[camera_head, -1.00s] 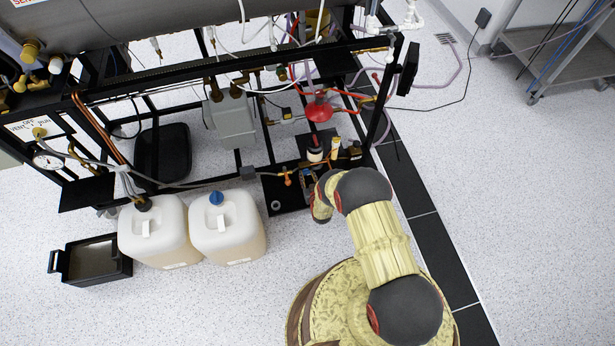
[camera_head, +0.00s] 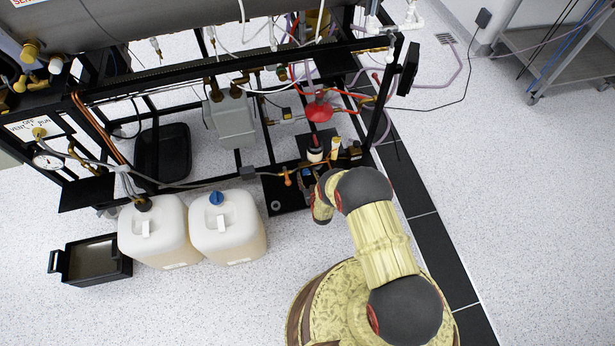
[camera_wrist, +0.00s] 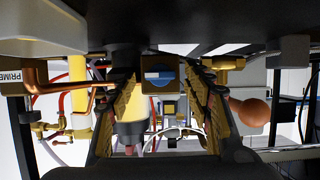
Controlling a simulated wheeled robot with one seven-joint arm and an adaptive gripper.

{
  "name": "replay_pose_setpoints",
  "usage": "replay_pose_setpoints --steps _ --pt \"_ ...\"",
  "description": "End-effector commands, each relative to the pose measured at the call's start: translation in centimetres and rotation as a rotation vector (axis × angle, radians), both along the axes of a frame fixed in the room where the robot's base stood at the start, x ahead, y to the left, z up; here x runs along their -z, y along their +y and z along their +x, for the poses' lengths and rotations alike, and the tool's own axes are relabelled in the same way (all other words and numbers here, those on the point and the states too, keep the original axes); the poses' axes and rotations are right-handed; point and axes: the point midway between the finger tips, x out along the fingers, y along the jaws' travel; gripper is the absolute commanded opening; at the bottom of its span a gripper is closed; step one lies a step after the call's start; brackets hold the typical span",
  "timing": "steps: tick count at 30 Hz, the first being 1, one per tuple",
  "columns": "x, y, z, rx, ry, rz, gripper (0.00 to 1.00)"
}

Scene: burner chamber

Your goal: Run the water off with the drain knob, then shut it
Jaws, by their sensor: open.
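A blue knob with a white bar on its face (camera_wrist: 160,76) sits in a dark square mount in the wrist view. I cannot read any label on it, so I cannot confirm that it is the drain knob. My gripper (camera_wrist: 161,92) is open, with one ridged tan finger on each side of the blue knob and a gap to each. In the head view my wrist hides most of the gripper near the black base plate (camera_head: 288,204). No running water can be made out there.
An orange ball knob (camera_wrist: 250,111) is close to the right finger. A plate marked PRIME (camera_wrist: 10,76) and copper pipe are at left. Two white jugs (camera_head: 228,229) and a black open bin (camera_head: 124,267) stand on the floor. Frame bars and tubing crowd the area.

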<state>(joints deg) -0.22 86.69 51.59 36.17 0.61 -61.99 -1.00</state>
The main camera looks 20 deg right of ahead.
Motion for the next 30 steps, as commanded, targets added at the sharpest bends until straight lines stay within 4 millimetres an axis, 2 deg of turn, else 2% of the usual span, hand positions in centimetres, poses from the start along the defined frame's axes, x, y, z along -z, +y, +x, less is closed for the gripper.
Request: replay_pose_setpoints --steps 16,22,30 --pt "-3.6 0.1 -8.9 0.000 0.003 0.000 0.50" --pt "-4.2 0.1 -10.4 0.000 0.002 0.000 0.50" --pt "-4.3 0.1 -10.5 0.000 0.001 0.000 0.50"
